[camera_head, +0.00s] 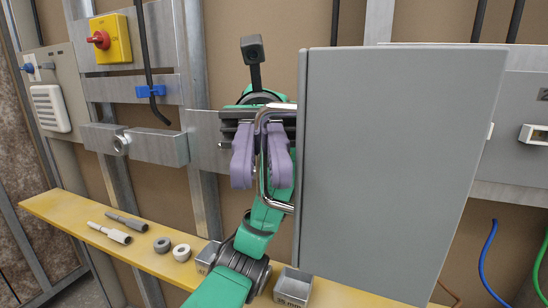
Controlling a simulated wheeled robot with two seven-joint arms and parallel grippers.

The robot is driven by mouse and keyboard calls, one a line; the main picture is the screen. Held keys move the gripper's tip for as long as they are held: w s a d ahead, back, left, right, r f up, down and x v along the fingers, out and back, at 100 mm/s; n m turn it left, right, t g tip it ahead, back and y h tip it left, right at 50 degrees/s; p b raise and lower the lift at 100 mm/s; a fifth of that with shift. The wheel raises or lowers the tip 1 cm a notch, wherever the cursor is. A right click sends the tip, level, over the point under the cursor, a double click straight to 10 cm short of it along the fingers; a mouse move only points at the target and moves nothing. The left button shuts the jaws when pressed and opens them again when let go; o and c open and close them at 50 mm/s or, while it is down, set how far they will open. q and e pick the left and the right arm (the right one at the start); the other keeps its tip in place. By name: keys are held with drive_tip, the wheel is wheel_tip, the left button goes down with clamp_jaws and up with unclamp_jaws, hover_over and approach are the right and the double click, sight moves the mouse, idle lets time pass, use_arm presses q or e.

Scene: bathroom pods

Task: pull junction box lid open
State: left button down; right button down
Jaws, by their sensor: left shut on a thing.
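The junction box lid (395,165) is a large plain grey panel that fills the right middle of the head view. Its left edge carries a chrome loop handle (278,205). My left gripper (263,168) has purple fingers and is shut on the handle's upright bar, just left of the lid. My green left arm comes up from below to the handle. The lid hides the box behind it, and I cannot tell how far it stands open. My right gripper is not in view.
A yellow switch box with a red knob (101,40) is at upper left.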

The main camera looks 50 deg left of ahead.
use_arm(q)
drive_tip(key=c, duration=1.2)
unclamp_jaws()
drive_tip(key=shift+s, duration=0.35)
drive_tip(key=shift+w+r, duration=0.1)
